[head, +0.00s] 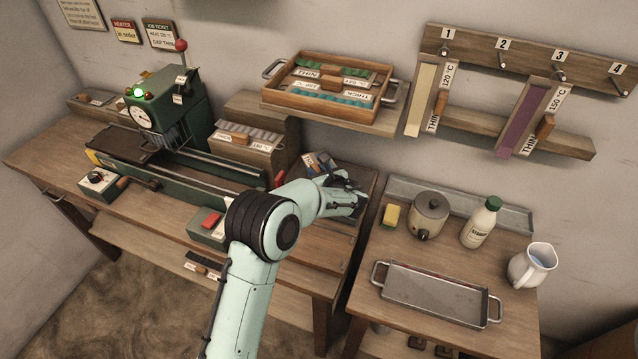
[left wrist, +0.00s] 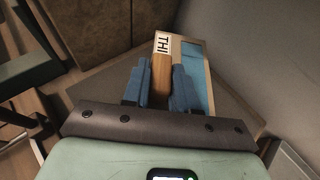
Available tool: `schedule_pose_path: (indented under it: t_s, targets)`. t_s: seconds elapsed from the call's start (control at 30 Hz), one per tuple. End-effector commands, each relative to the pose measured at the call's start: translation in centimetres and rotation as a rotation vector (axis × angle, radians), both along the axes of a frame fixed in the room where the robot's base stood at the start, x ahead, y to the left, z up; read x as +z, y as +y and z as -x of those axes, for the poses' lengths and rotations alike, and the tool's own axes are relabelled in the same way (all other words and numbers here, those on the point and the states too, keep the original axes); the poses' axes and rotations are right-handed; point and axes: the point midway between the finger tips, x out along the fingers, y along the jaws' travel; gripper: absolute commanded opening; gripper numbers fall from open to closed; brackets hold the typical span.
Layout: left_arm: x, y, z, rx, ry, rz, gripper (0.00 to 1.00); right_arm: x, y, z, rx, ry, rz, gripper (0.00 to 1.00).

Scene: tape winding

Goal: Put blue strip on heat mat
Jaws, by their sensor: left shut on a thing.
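In the left wrist view the blue strip (left wrist: 193,56) lies along a pale board with a label reading "THI" and a wooden grip (left wrist: 161,72). My left gripper (left wrist: 160,88) has one finger on each side of this grip and is shut on it; the right finger hides part of the strip. In the head view my left gripper (head: 352,200) is over the right end of the long bench. I cannot make out the strip there for certain. I cannot tell which surface is the heat mat. My right gripper is not in view.
A green machine (head: 165,110) stands on the bench. A wooden tray (head: 325,82) sits on a wall shelf. Yellow (head: 422,95) and purple (head: 522,120) strip boards hang from pegs. The right table holds a metal tray (head: 435,292), a pot (head: 430,215), a bottle (head: 481,225) and a jug (head: 532,265).

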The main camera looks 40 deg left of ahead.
Motion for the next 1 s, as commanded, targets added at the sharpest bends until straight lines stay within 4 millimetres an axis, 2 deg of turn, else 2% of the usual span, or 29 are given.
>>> schedule_pose_path:
  t_s: [0.17,0.4,0.77,0.8,0.83,0.87,1.0]
  targets:
    - [-1.3,0.1,0.0,0.001,0.001,-0.001,0.00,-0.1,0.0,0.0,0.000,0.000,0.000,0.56]
    - [-4.4,0.0,0.0,0.000,0.000,0.000,0.00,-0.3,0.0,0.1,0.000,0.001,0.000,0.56]
    - [-4.8,0.0,0.0,-0.001,-0.002,0.000,0.00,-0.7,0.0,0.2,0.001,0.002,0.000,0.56]
    - [-4.7,0.0,0.0,-0.001,-0.001,0.001,0.37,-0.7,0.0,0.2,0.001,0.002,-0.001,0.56]
    - [-4.7,0.0,0.0,-0.001,-0.001,0.001,0.47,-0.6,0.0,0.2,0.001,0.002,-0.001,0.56]
    - [-4.7,0.0,0.0,-0.001,-0.001,0.001,0.53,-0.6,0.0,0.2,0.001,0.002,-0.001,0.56]
    - [-4.7,0.0,0.0,-0.001,-0.001,0.001,0.53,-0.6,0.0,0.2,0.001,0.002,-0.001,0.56]
